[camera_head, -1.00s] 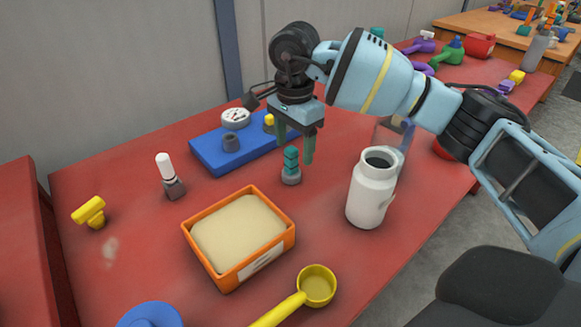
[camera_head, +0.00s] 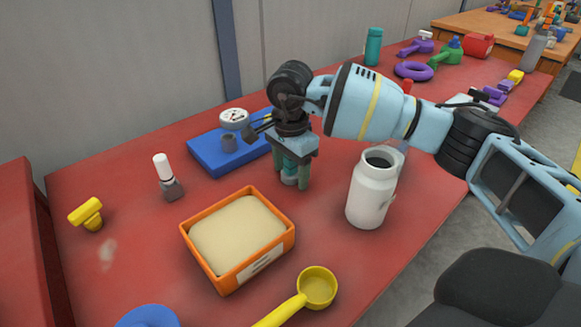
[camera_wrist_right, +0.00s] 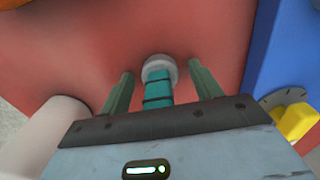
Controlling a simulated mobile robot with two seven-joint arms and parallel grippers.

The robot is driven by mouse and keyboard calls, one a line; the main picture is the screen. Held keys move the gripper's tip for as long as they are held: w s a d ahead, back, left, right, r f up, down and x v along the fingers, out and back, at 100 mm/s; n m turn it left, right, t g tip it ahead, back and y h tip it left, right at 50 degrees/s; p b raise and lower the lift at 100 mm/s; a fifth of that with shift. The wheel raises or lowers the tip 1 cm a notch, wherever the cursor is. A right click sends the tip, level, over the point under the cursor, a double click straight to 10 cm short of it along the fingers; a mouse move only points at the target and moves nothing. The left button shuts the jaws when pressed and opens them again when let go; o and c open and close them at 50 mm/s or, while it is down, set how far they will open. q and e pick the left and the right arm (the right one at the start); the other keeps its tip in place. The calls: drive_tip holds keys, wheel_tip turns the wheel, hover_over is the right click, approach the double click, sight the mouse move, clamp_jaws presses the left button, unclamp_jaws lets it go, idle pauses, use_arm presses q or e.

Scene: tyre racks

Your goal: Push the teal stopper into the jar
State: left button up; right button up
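The teal stopper (camera_wrist_right: 158,90) stands upright on the red table with its grey end down, between the fingers of my right gripper. In the head view the stopper (camera_head: 290,168) is partly hidden by that gripper. My right gripper (camera_head: 296,182) points down around it and is open. In the right wrist view the fingers of the right gripper (camera_wrist_right: 162,85) show a gap on each side of the stopper. The white jar (camera_head: 371,190) stands upright to the right, with its dark mouth open at the top. My left gripper is not in view.
An orange box of sand-coloured fill (camera_head: 288,243) and a yellow scoop (camera_head: 317,288) are in front. A blue board with a gauge (camera_head: 212,160) lies behind. A white-capped tool (camera_head: 167,178) stands at left. Some bare table lies between box and jar.

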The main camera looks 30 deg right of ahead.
drive_tip(key=c, duration=0.9)
drive_tip(key=shift+r, duration=0.15)
drive_tip(key=shift+c, duration=0.2)
wheel_tip(320, 180, up, 9)
drive_tip(key=shift+p, duration=0.45)
drive_tip(key=shift+r, duration=0.4)
